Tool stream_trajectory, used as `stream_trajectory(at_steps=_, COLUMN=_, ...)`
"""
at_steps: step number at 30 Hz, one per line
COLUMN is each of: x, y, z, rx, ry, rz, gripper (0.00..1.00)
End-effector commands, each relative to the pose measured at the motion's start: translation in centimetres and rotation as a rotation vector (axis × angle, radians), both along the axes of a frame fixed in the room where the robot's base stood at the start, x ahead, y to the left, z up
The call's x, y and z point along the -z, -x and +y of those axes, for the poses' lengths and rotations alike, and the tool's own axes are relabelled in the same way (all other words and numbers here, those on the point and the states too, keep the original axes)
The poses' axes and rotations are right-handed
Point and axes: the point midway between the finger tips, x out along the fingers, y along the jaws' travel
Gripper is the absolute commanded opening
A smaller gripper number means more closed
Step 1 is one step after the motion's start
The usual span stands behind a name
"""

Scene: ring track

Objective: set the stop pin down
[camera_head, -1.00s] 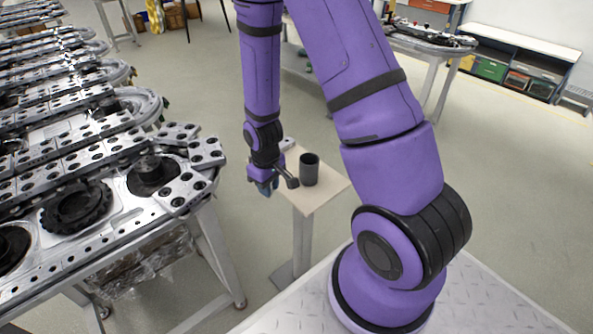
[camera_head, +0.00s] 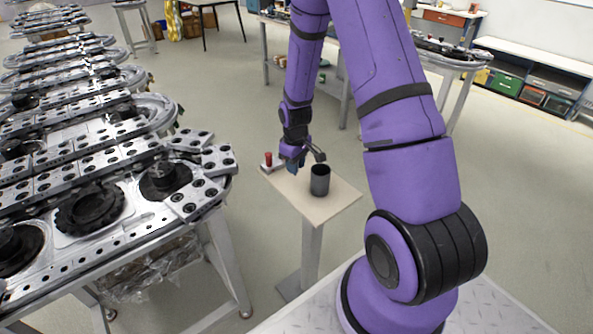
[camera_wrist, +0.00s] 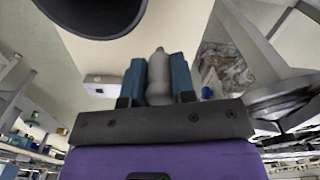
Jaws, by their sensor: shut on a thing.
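My gripper (camera_head: 296,167) is over the left part of a small beige-topped table (camera_head: 335,205), left of a dark grey cup (camera_head: 320,181). In the wrist view, its two blue fingers (camera_wrist: 159,78) are shut on the stop pin (camera_wrist: 159,70), a grey pin with a narrowed, rounded end. The pin is not distinguishable in the head view. I cannot tell whether it touches the tabletop. The cup's dark opening also shows at the top left of the wrist view (camera_wrist: 90,10).
The metal ring track (camera_head: 95,205) runs along the left. The front part of the small tabletop is bare.

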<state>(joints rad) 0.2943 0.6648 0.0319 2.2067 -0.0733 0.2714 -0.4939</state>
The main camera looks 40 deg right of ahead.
Motion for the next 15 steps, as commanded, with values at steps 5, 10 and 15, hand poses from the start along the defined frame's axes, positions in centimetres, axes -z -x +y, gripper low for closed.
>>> stream_trajectory(at_steps=5, x=0.1, y=-0.6, z=-0.7, rx=0.0, ry=0.0, rz=-0.001, gripper=0.01)
stream_trajectory(at_steps=10, x=1.6, y=-0.9, z=-1.0, rx=-0.002, ry=-0.001, rz=0.003, gripper=0.01)
stream_trajectory(at_steps=15, x=3.6, y=-0.9, z=-1.0, rx=-0.002, ry=0.0, rz=0.002, gripper=0.01)
